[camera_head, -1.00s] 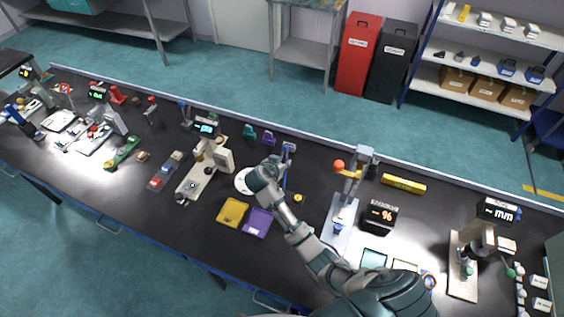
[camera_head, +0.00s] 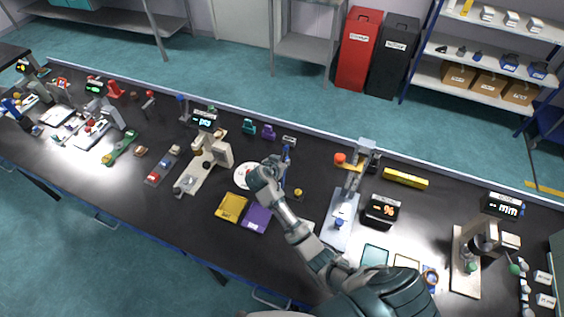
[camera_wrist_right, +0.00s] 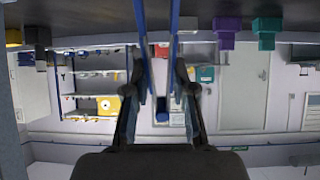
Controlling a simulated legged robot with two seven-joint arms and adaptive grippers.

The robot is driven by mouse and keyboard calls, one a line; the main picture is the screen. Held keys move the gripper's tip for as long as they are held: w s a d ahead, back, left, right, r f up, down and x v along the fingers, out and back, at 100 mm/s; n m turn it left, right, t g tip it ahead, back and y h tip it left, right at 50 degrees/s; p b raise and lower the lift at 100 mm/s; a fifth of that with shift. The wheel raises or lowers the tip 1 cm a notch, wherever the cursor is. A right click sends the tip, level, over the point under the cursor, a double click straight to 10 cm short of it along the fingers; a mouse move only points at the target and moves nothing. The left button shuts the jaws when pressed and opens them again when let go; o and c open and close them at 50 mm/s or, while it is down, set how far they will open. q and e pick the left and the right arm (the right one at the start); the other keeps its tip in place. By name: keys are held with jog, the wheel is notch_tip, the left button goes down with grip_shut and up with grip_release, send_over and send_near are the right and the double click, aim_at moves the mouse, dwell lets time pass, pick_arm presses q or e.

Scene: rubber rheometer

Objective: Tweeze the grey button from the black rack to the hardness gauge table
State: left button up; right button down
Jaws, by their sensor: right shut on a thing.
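My right gripper (camera_head: 270,170) is beside a white round dish (camera_head: 245,177), which it partly covers in the head view. It is shut on blue tweezers (camera_head: 287,157). In the right wrist view, the tweezers' two blue arms (camera_wrist_right: 174,30) run up between the gripper fingers (camera_wrist_right: 158,95) and stand apart, with nothing visible between them. A device with a small display (camera_head: 204,121) on a pale base (camera_head: 196,178) looks like the hardness gauge; its table is too small to make out. I cannot pick out the grey button or the black rack for sure. My left gripper is not in view.
A yellow tray (camera_head: 231,207) and a purple tray (camera_head: 257,218) lie in front of the gripper. A rebound stand (camera_head: 341,222) and a percent display (camera_head: 381,211) stand to the right. Teal (camera_head: 249,126) and purple (camera_head: 268,131) holders stand behind the dish.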

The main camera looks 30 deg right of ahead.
notch_tip(320, 180, up, 12)
jog(key=p, duration=0.8)
jog(key=shift+d, duration=0.15)
jog(key=shift+w, duration=0.15)
